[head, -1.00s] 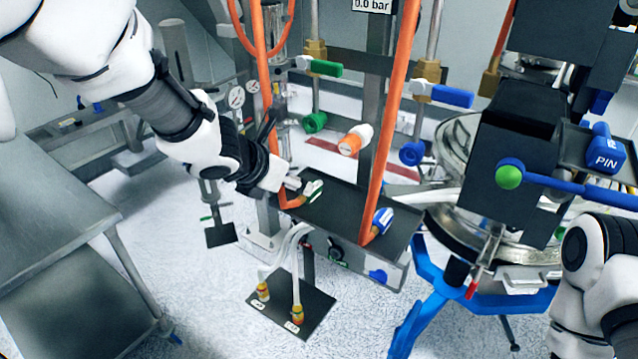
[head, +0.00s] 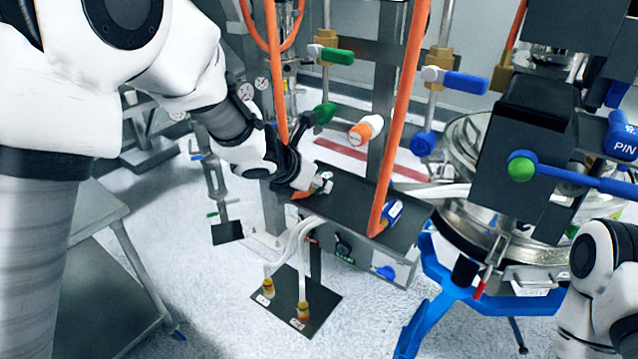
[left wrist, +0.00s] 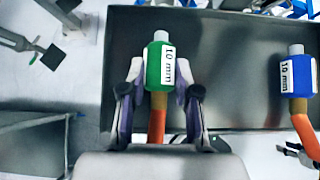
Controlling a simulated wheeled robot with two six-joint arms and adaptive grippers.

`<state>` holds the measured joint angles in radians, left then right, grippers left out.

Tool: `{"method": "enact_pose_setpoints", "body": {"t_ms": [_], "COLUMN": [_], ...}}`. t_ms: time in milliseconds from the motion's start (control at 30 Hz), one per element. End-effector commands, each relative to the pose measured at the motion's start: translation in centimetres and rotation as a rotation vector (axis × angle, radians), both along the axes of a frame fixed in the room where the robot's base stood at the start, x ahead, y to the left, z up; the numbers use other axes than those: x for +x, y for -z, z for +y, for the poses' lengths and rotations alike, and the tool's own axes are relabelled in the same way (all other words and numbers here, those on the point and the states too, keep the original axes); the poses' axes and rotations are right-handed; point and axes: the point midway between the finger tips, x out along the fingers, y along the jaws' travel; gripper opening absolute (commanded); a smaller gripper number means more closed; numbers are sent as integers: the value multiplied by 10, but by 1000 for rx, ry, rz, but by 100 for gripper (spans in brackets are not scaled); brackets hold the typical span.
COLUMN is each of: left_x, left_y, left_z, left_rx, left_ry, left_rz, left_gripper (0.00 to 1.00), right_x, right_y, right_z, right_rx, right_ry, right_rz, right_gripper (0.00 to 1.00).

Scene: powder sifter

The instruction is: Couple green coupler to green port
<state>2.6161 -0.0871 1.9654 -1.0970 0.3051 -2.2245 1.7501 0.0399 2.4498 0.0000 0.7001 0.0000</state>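The green coupler (left wrist: 160,66), with a "10 mm" label and a pale tip, lies on the dark shelf on the end of an orange hose. In the head view the coupler (head: 325,181) is partly hidden by my left gripper (head: 311,184). In the left wrist view my left gripper (left wrist: 160,74) has one finger on each side of the coupler, with narrow gaps that suggest it is open. The green port (head: 325,113) is on the frame above and behind the shelf, below a green valve handle (head: 338,57).
A blue coupler (left wrist: 296,76) sits on the same shelf (left wrist: 228,65) to the right. Orange hoses (head: 396,120) hang in front of the frame. An orange port (head: 361,132) and blue port (head: 424,142) are right of the green one.

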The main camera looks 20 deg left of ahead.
Motion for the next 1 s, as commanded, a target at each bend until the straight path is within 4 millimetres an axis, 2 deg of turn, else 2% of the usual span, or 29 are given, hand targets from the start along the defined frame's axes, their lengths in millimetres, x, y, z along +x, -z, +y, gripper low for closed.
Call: {"method": "enact_pose_setpoints", "body": {"t_ms": [233,800,1000], "left_x": [0,0,0], "left_y": [-5,-60,-59], "left_z": [0,0,0], "left_rx": [1,0,1], "left_ry": [0,0,0], "left_rz": [2,1,2], "left_gripper": [0,0,0], "right_x": [0,0,0], "right_y": [-6,-52,-51], "right_z": [0,0,0], "right_rx": [0,0,0], "right_ry": [0,0,0], "right_rz": [0,0,0], "right_gripper": [40,40,40]}}
